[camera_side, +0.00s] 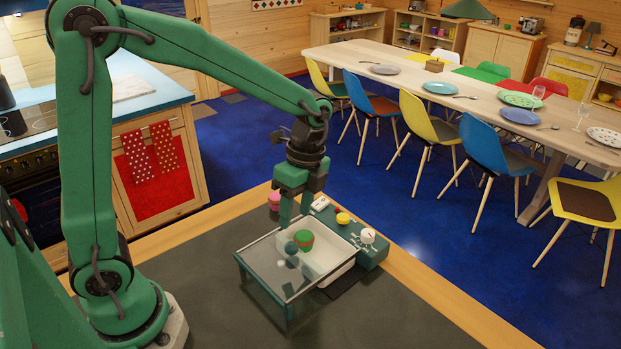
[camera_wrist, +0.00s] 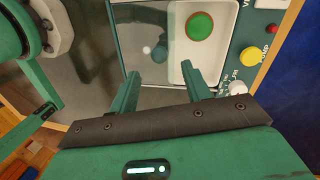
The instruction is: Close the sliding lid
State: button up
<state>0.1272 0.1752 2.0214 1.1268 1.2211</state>
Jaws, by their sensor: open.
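A glass-like sliding lid (camera_side: 268,262) with a thin frame lies over the left part of a green box and juts out to the left. The lid is partly open, and the white chamber (camera_side: 340,250) shows beside it. A round green-and-orange thing (camera_side: 303,239) is in the chamber; it also shows in the wrist view (camera_wrist: 200,26). My gripper (camera_side: 295,218) is above the back of the box, pointing down. In the wrist view its two fingers (camera_wrist: 163,80) are apart with nothing between them. Whether the fingers touch the lid, I cannot tell.
A green control panel (camera_side: 376,256) with a yellow button (camera_side: 343,218) and a white dial (camera_side: 367,236) borders the box on the right. A pink thing (camera_side: 273,200) stands behind. The dark worktop (camera_side: 210,250) is clear left of the box.

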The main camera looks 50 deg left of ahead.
aim_at(292, 243)
jog(key=shift+f, duration=0.1)
jog(key=shift+s+d+f, duration=0.1)
jog(key=shift+s+f, duration=0.15)
jog(key=shift+f, duration=1)
jog(key=shift+s+f, duration=0.25)
jog(key=shift+f, duration=0.95)
jog(key=shift+s+d+f, duration=0.1)
jog(key=shift+s+f, duration=0.15)
jog(key=shift+f, duration=1)
grip_shut()
